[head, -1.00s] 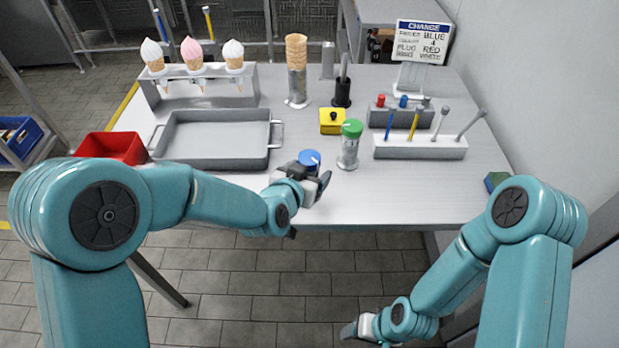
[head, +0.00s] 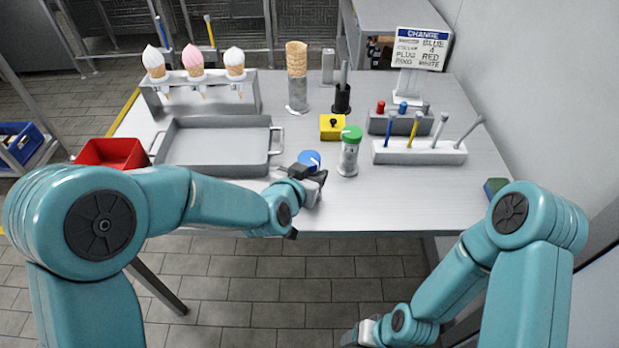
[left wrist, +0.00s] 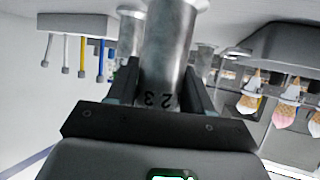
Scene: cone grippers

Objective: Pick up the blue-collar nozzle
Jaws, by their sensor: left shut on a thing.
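The blue-collar nozzle shows in the head view as a round blue top (head: 309,158) near the table's front edge. Its lower body is hidden there by my left gripper (head: 316,180). In the left wrist view a grey metal cylinder (left wrist: 165,50) with dark digits stands between my left fingers, which are shut on it. The nozzle looks upright, and I cannot tell whether its base touches the table. My right gripper (head: 358,333) is low at the bottom edge, beyond the table's front, and I cannot see its jaws clearly.
A green-topped nozzle (head: 349,150) stands close to the right of the blue one. A yellow block (head: 332,126) is behind. A grey tray (head: 215,165) lies left, beside a red bin (head: 110,153). A white rack with tools (head: 420,153) is right.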

